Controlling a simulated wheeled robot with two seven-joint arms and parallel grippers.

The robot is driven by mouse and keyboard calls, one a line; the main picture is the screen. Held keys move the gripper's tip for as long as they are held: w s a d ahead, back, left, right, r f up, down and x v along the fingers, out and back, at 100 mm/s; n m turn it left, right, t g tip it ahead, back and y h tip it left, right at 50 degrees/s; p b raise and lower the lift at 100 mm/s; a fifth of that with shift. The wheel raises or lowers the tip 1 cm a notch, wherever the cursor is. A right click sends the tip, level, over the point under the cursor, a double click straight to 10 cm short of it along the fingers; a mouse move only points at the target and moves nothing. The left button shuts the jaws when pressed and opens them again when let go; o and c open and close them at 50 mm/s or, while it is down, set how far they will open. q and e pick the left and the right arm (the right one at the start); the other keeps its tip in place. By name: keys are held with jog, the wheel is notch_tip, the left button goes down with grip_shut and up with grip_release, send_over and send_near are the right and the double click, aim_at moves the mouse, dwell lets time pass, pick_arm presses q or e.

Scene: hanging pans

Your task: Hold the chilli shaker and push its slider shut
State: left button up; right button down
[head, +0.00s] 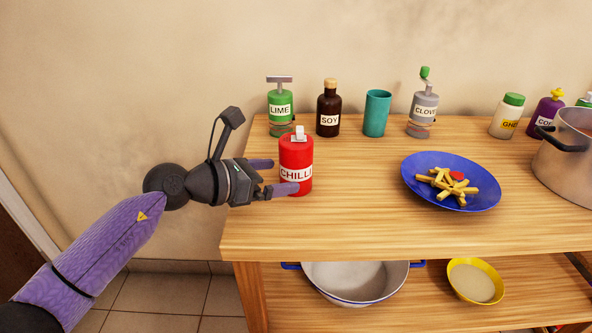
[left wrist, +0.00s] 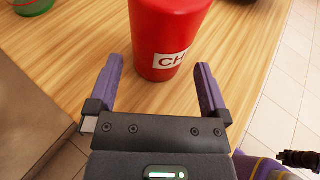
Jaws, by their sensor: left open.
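The red chilli shaker (head: 296,158) stands upright on the wooden table near its left end, with a white "CHILLI" label. A small white slider (head: 299,132) sits on its top. My left gripper (head: 277,177) is open at the shaker's left side, with one finger in front of it and one behind. In the left wrist view the shaker (left wrist: 168,35) stands ahead, between the lines of the two open purple fingers (left wrist: 158,85); its top is cut off there. Whether a finger touches it, I cannot tell.
A blue plate (head: 418,182) with food lies to the right. The table's front middle is clear.

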aim_at(282, 175)
pick_arm(q)
jog(key=x, duration=0.2)
jog(key=shift+w+d+f+b, duration=0.15)
jog(key=shift+d+f+b, duration=0.1)
jog(key=shift+b, duration=0.15)
jog(key=shift+w+d, duration=0.3)
jog(key=shift+d, duration=0.1)
pick_arm(e)
jog(key=shift+s+a+f, duration=0.2)
jog(key=shift+a+f, duration=0.2)
jog(key=shift+f, duration=0.3)
pick_arm(q)
jog(key=c, duration=1)
jog(key=shift+c, duration=0.3)
pick_arm(e)
jog(key=shift+w+d, duration=0.1)
jog(key=shift+d, duration=0.25)
jog(key=shift+a, duration=0.35)
